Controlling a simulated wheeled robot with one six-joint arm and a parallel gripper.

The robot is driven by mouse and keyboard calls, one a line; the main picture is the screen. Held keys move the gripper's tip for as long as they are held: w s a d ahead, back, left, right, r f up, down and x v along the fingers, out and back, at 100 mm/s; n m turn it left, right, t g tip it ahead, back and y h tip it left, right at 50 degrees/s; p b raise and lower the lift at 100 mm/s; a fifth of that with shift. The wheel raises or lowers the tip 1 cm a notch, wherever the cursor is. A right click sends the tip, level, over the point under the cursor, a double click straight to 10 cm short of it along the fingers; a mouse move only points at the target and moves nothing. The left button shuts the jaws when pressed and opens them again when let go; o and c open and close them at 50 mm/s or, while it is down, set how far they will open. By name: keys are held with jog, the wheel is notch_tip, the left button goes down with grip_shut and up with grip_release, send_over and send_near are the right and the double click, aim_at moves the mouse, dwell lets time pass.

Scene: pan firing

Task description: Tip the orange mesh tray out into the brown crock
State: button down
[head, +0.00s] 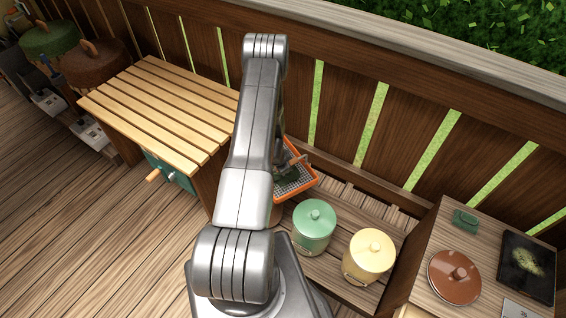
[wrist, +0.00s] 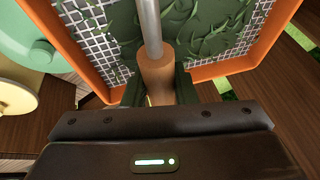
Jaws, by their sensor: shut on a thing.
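The orange mesh tray (head: 313,186) shows in the head view just right of my arm, beside the green crock. In the wrist view its orange rim (wrist: 72,58) surrounds a pale mesh, with green leaves (wrist: 215,30) lying on it. My gripper (wrist: 158,82) is shut on a wooden handle (wrist: 157,68) with a metal rod running towards the tray. A brown round lid (head: 455,278) with a knob lies on the right-hand surface. My arm hides much of the area beside the tray. I cannot clearly make out the brown crock.
A lidded green crock (head: 314,228) and a lidded cream crock (head: 370,256) stand on the low wooden shelf. A dark board (head: 528,265) and a small green block (head: 465,220) lie at right. A slatted table (head: 160,105) stands left; a fence (head: 395,125) runs behind.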

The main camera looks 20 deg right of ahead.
aim_at(281, 180)
jog(key=shift+a+f, duration=0.1)
notch_tip(281, 180, down, 6)
jog(key=b, duration=0.4)
jog(key=shift+a+r+b, duration=0.1)
jog(key=shift+r+b, duration=0.1)
jog(key=shift+b, duration=0.7)
jog(key=b, duration=0.2)
jog(key=h+b, duration=0.1)
jog(key=b, duration=0.1)
jog(key=shift+a+r, duration=0.25)
jog(key=b, duration=0.1)
jog(key=h+b, duration=0.1)
jog(key=b, duration=0.1)
jog(key=shift+s+a+r+t, duration=0.1)
jog(key=shift+a+r+t, duration=0.1)
jog(key=shift+a+t, duration=0.1)
